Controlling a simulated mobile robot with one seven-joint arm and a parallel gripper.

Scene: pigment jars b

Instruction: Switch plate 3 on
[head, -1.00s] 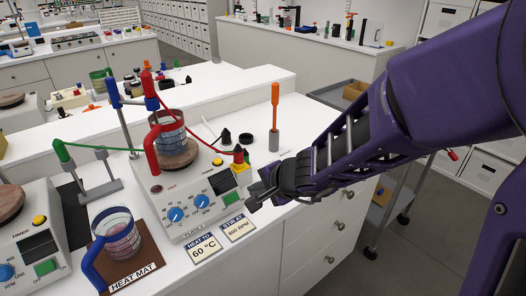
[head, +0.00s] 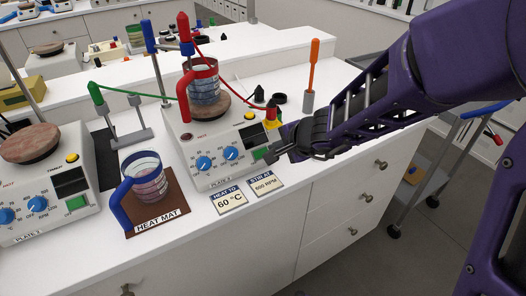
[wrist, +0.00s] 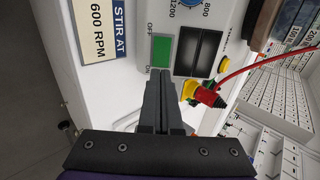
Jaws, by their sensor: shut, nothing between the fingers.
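Plate 3 (head: 205,177) is a white stirring hotplate with two blue knobs and a glass beaker with a red handle (head: 203,85) on its round top. Its green rocker switch (head: 262,153) is at the right of the front panel. In the wrist view the green switch (wrist: 161,49) lies between the words OFF and ON, and the display beside it is dark. My gripper (head: 271,157) is shut and empty, its tips right at the switch. In the wrist view the fingertips (wrist: 160,74) are at the switch's ON end; I cannot tell whether they touch it.
Cards reading 60 °C (head: 229,200) and 600 RPM (head: 265,184) lie in front of the plate. A blue-handled beaker (head: 148,180) stands on a brown heat mat (head: 180,205) to the left, near another hotplate (head: 50,185). An orange-handled tool (head: 313,70) stands behind my gripper.

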